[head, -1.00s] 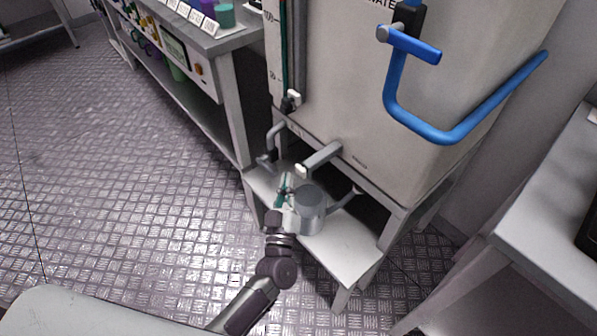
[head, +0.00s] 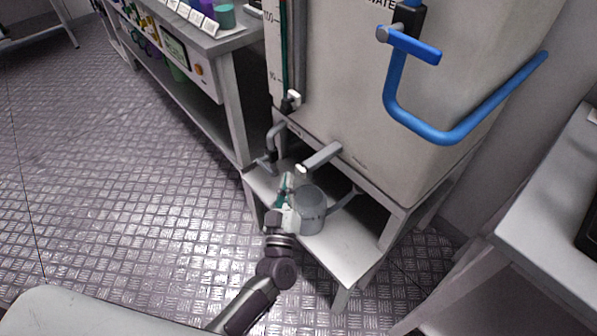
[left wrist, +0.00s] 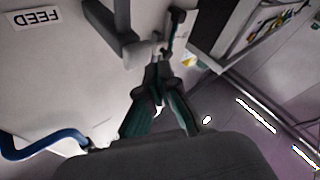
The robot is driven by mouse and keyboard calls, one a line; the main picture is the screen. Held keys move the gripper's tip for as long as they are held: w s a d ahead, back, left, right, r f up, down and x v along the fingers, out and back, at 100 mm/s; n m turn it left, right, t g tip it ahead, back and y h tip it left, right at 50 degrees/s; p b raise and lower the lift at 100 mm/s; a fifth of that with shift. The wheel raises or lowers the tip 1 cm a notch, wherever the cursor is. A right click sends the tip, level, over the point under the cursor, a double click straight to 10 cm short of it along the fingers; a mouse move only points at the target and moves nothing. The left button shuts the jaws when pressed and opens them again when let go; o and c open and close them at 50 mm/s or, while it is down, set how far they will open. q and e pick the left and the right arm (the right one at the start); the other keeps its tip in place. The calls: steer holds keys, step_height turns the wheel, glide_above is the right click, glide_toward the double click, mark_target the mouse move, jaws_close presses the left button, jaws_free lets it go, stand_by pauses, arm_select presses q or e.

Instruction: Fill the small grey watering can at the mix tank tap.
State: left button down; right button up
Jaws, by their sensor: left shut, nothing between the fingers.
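The small grey watering can (head: 312,213) stands upright on the low shelf under the big pale tank (head: 340,100), its spout pointing right. A grey tap bar (head: 322,157) with a white end juts from the tank's lower front, above the can. My left gripper (head: 286,184) is shut and empty, beside the can's left side and just below the tap; from the head I cannot tell whether it touches either. In the left wrist view its teal fingers (left wrist: 160,98) point at grey tap parts (left wrist: 138,50). The can's water level is not clear. My right gripper is out of view.
A bent grey pipe (head: 273,138) sits left of the tap. A blue pipe with a blue handle (head: 412,45) juts from the tank higher up. The low shelf (head: 345,250) has bare room at its front. A workbench (head: 228,40) stands left; a table (head: 550,230) stands right.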

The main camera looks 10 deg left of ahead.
arm_select(q)
steer(key=shift+w+d, duration=0.1)
steer(key=shift+w+d, duration=0.15)
steer(key=shift+w, duration=0.15)
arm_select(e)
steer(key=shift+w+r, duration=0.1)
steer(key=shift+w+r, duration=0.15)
arm_select(q)
steer(key=shift+w+d, duration=0.25)
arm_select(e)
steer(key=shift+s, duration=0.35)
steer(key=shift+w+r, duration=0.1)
arm_select(q)
steer(key=shift+w+d, duration=0.1)
steer(key=shift+w, duration=0.05)
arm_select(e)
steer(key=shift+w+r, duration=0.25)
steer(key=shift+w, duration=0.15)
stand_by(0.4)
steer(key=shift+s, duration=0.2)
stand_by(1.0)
